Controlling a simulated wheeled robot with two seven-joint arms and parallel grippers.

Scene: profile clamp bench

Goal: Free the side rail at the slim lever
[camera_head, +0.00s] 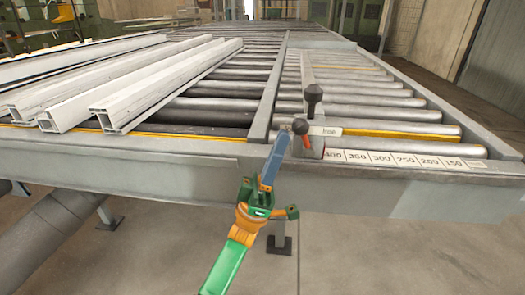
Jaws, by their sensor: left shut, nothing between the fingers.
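My left gripper (281,142) reaches up from the bottom of the head view, with its blue fingers shut and empty. Its tip is at the front edge of the bench, just left of the clamp block (309,153). A lever with a small dark round knob (300,126) stands on this block, very near my fingertips; I cannot tell whether they touch. A thicker dark knob (313,92) on a stem stands just behind it. A grey side rail (306,70) runs backward over the rollers from behind the knobs. My right gripper is not in view.
A number scale (402,160) lies along the front edge, right of the block. Several pale profiles (170,82) lie on the left part of the bench (150,165). The rollers (375,113) right of the rail are bare. A red-orange part (306,141) sits on the block.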

